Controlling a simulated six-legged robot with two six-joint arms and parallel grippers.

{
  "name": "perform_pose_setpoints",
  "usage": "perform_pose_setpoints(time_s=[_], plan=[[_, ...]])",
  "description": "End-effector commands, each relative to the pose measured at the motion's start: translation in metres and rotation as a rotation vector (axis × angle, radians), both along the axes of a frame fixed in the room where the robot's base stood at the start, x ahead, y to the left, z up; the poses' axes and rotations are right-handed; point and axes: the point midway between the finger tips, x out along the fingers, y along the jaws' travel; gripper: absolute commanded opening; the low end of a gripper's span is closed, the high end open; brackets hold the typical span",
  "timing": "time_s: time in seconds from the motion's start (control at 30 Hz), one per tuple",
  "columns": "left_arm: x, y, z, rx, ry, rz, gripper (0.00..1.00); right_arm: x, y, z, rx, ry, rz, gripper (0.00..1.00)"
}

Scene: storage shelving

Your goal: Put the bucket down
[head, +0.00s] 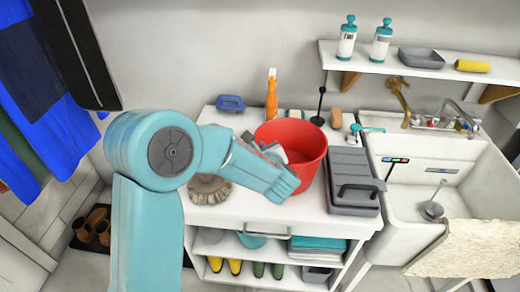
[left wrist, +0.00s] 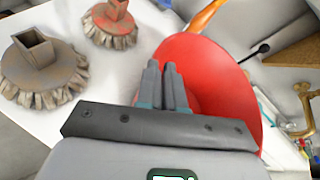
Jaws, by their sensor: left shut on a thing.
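The red bucket (head: 309,143) is at the white counter top (head: 240,207), between the round brush and the grey toolbox. Whether its base touches the counter cannot be told. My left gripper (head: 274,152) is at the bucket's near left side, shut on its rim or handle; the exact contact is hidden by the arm. In the left wrist view the gripper fingers (left wrist: 166,84) are close together in front of the red bucket (left wrist: 215,75). My right gripper is in neither view.
A grey toolbox (head: 352,180) stands close right of the bucket. Brushes (left wrist: 42,70) lie to the left. An orange spray bottle (head: 271,95) and a black plunger-like tool (head: 319,108) stand behind. A sink (head: 450,180) is at right.

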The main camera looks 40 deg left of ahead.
Motion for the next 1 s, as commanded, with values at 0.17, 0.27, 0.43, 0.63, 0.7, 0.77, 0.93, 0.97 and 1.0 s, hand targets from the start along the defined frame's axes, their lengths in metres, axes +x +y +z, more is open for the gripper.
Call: perform_pose_setpoints(time_s=[0.17,0.27,0.43,0.63,0.7,0.77,0.93,0.97,1.0], plan=[[0.000,0.000,0.001,0.000,-0.002,0.000,0.00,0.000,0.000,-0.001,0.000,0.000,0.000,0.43],[0.000,0.000,0.000,0.000,0.000,0.000,0.27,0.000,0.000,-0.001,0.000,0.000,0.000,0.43],[0.000,0.000,0.000,0.000,0.000,0.000,0.33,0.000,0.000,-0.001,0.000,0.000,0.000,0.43],[-0.001,-0.002,0.002,0.000,0.000,-0.001,0.33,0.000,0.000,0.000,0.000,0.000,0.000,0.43],[-0.006,-0.008,0.005,0.001,-0.002,-0.002,0.33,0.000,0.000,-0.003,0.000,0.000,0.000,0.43],[-0.012,-0.016,0.008,-0.001,-0.003,-0.004,0.33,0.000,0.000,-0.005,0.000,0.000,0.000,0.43],[-0.036,-0.045,0.024,0.000,-0.004,-0.006,0.33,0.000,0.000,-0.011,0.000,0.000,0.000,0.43],[-0.040,-0.050,0.027,0.000,-0.005,-0.007,0.33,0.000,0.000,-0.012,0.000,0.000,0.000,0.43],[-0.046,-0.056,0.030,0.000,-0.004,-0.006,0.33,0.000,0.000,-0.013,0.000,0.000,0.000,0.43]])
